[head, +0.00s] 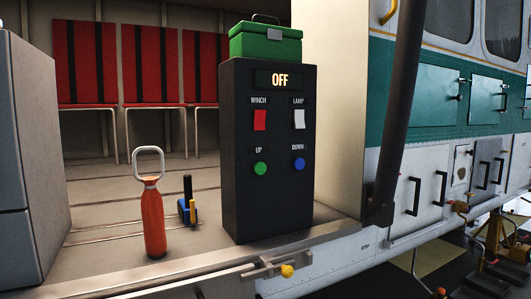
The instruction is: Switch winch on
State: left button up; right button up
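The dark winch control box (268,200) stands upright on the helicopter's cabin floor near the sill. Its display (279,79) reads OFF in lit letters. The red switch (260,120) sits under the label WINCH on the left of the panel. A white switch (299,119) sits under the label LAMP to its right. Below are a green button (260,168) labelled UP and a blue button (299,164) labelled DOWN. Neither of my grippers shows in the head view.
A green case (265,43) rests on top of the box. An orange cylinder with a pale loop handle (154,215) and a small blue and yellow item (187,205) stand left of it. A grey cabinet (30,160) is far left. A dark post (397,110) rises right of the box.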

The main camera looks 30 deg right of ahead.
aim_at(259, 121)
jog(key=k, duration=1.2)
jog(key=z, duration=0.85)
jog(key=i, duration=0.95)
jog(key=u, duration=0.6)
jog(key=i, duration=0.65)
jog(key=u, duration=0.7)
